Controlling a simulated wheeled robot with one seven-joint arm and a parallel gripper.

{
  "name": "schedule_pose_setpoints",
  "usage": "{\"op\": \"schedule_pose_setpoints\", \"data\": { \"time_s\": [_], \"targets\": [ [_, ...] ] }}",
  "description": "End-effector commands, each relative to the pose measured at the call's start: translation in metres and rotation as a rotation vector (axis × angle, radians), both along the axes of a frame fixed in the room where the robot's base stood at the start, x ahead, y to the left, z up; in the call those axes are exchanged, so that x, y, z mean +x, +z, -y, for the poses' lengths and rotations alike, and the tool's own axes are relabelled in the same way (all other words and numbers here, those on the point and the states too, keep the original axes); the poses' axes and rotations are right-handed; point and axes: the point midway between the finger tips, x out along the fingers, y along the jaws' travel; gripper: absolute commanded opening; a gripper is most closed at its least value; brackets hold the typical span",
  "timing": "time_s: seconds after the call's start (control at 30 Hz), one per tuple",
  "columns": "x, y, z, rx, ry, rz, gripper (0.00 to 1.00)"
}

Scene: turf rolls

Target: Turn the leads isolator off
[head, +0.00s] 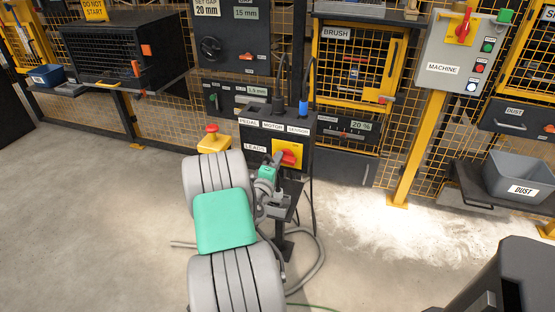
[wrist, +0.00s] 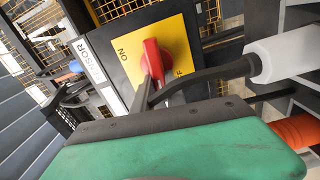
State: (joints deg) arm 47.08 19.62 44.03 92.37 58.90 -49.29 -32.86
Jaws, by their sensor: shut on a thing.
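The leads isolator is a red rotary handle (head: 289,157) on a yellow plate (head: 294,147), on the dark box marked LEADS in the head view. In the wrist view the red handle (wrist: 155,58) stands out from the yellow plate (wrist: 180,35). ON shows to its left; part of OFF shows to its right. My gripper (head: 278,160) reaches the handle from the front left. In the wrist view its dark fingers (wrist: 156,86) are shut on the handle's near end. The fingers and green gripper body hide the lower plate, and I cannot tell exactly where the handle points.
Plugged leads, one with a blue plug (head: 303,108), rise from the box top. A red stop button (head: 211,129) on a yellow base stands left of the box. A grey MACHINE panel (head: 458,60) has another red handle. Cables loop on the floor by the stand.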

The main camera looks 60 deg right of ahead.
Motion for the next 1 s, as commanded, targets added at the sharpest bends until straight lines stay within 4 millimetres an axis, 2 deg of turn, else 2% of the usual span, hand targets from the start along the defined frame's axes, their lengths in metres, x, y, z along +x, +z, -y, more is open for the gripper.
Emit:
{"op": "schedule_pose_setpoints", "data": {
  "time_s": [0.3,0.77,0.8,1.0],
  "targets": [
    [-0.0002,-0.0023,-0.0001,-0.015,-0.001,-0.100,0.00],
    [-0.0003,-0.0030,-0.0002,-0.017,-0.001,-0.116,0.00],
    [-0.0003,-0.0030,-0.0002,-0.017,-0.001,-0.116,0.18],
    [-0.0001,-0.0028,-0.0002,-0.017,0.000,-0.114,0.34]
  ]
}}
